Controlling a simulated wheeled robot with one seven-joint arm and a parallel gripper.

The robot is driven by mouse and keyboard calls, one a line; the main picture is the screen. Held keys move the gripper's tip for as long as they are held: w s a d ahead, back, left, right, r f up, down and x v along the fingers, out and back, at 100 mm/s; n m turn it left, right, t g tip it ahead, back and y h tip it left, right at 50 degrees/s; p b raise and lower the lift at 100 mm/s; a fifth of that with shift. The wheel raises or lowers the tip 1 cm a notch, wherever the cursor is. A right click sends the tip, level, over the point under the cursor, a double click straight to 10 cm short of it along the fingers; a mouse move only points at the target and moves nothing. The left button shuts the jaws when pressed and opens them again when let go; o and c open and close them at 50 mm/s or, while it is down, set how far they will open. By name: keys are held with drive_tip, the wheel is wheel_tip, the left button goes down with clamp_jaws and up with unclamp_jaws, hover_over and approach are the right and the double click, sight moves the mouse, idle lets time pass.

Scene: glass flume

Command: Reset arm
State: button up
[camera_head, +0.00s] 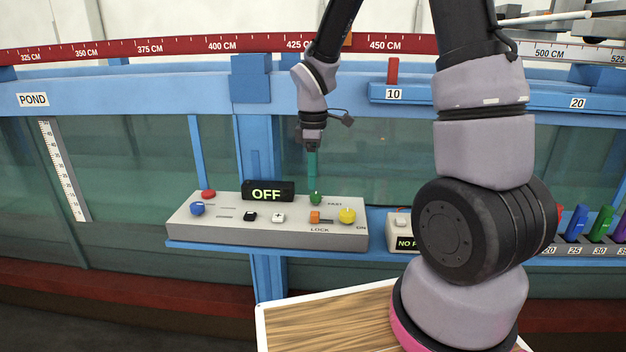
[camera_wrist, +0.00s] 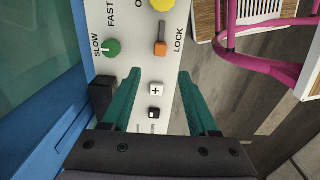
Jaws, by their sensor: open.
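My gripper (camera_head: 312,172) points down over the right part of the grey control box (camera_head: 215,232). In the head view its teal fingertips appear just above the green knob (camera_head: 316,198); contact cannot be told. In the wrist view the two fingers (camera_wrist: 158,88) stand apart with nothing held, and the white plus button (camera_wrist: 156,88) shows in the gap. The green knob (camera_wrist: 112,48) lies beyond the left fingertip there. My arm reaches up and across the right half of the head view, hiding part of the scene.
The box carries an OFF display (camera_head: 266,191), an orange lock slider (camera_head: 315,216), a yellow knob (camera_head: 347,215), a blue knob (camera_head: 197,209) and a red button (camera_head: 208,194). The glass flume (camera_head: 140,170) stands behind. Coloured pieces (camera_head: 600,222) sit at right. A wood-topped surface (camera_head: 330,320) is in front.

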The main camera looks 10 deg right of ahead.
drive_tip(key=s+d+r+m+t, duration=0.2)
drive_tip(key=s+r+m, duration=0.3)
drive_tip(key=r, duration=0.3)
drive_tip(key=s+d+r+m+t+y, duration=0.1)
drive_tip(key=s+d+r+m+t, duration=0.1)
drive_tip(key=s+r+m, duration=0.3)
drive_tip(key=s+d+r+m+t+y, duration=0.1)
drive_tip(key=s+d+r+m+t, duration=0.2)
drive_tip(key=r+m, duration=0.5)
wheel_tip(320, 180, up, 3)
drive_tip(key=s+d, duration=0.1)
drive_tip(key=s, duration=0.1)
drive_tip(key=shift+s+m, duration=0.3)
drive_tip(key=shift+s, duration=0.05)
idle(1.4)
